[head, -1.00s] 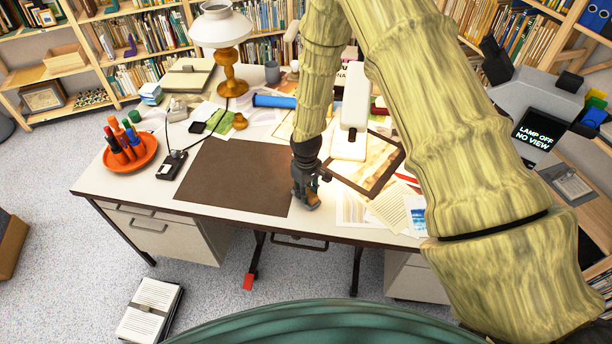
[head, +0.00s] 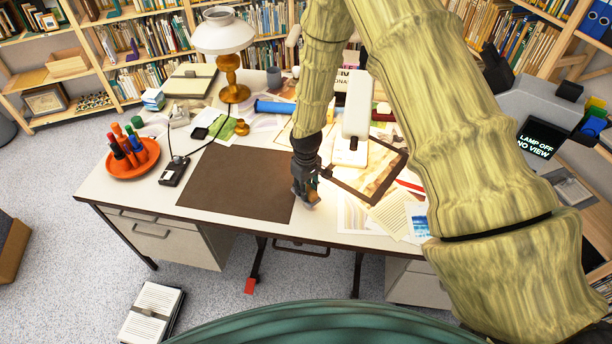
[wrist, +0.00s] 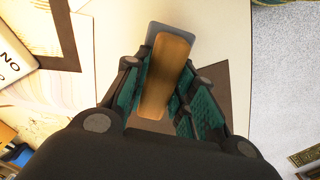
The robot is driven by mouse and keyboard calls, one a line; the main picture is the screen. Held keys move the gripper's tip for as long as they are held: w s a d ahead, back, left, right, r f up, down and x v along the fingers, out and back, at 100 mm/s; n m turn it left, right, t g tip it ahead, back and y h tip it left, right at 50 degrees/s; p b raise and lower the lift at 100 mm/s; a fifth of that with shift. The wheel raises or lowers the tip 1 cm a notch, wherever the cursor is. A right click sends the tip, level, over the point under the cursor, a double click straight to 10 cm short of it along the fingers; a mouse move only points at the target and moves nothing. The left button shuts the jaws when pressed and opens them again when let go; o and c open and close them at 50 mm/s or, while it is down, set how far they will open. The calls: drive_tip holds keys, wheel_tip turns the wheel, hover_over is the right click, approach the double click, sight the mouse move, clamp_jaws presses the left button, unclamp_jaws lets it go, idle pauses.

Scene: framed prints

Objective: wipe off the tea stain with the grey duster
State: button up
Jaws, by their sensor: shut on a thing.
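My gripper (head: 307,197) is low over the white desk top, beside the right edge of the brown desk mat. In the wrist view my gripper (wrist: 160,100) is shut on the grey duster. The duster's wooden back (wrist: 166,75) lies between the fingers, and its grey pad (wrist: 158,30) shows at the far end. In the head view the gripper mostly hides the duster. I cannot tell whether the pad touches the desk. I cannot make out a tea stain in either view; the gripper and arm cover part of the desk top.
The brown desk mat (head: 235,183) lies left of my gripper. A framed print (head: 370,172) and loose papers (head: 390,213) lie to its right. A white lamp-like device (head: 354,115) stands behind. An orange dish of pens (head: 133,163) and a black box (head: 174,171) are farther left.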

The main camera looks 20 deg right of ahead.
drive_tip(key=r, duration=0.1)
drive_tip(key=r+p, duration=0.1)
drive_tip(key=shift+w+r, duration=0.2)
drive_tip(key=shift+r, duration=0.1)
drive_tip(key=shift+s+r+p, duration=0.1)
drive_tip(key=shift+r+p, duration=0.5)
drive_tip(key=shift+r, duration=0.3)
